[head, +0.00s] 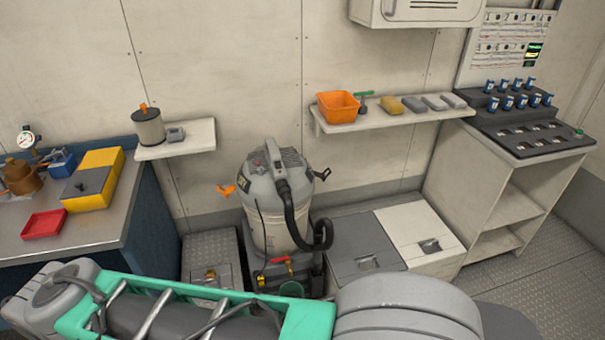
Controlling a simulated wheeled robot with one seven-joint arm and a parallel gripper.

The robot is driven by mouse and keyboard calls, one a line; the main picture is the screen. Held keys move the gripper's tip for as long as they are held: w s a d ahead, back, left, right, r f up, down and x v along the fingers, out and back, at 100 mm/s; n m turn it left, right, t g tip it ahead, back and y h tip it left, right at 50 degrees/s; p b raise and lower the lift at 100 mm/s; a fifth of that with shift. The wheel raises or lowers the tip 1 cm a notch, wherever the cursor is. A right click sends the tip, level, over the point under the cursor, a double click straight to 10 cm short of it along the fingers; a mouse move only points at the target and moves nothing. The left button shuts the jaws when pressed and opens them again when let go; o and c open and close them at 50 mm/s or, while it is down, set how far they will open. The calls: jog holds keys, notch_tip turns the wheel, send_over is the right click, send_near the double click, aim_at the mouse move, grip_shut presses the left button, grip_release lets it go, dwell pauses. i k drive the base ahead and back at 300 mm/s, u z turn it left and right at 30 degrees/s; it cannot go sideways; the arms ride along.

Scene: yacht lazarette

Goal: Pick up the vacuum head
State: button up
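The vacuum head appears to be the grey top unit (262,182) of the canister vacuum, with a dark label on its left side and a raised top. It sits upright on a pale canister (268,228), which stands behind my arm between the floor lockers. A black corrugated hose (299,222) runs from the front of the head down the right side and curls there. My arm crosses the bottom of the head view, in front of and below the vacuum. My gripper is not in view.
A wall shelf (400,116) at the right holds an orange bin (337,107) and several blocks. A small shelf (188,141) with a cylindrical filter (149,128) is at the left. A workbench (98,228) stands far left. Floor lockers (360,240) are right of the vacuum.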

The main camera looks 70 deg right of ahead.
aim_at(296, 176)
jog(key=z, duration=1)
jog(key=i, duration=0.9)
jog(key=z, duration=0.9)
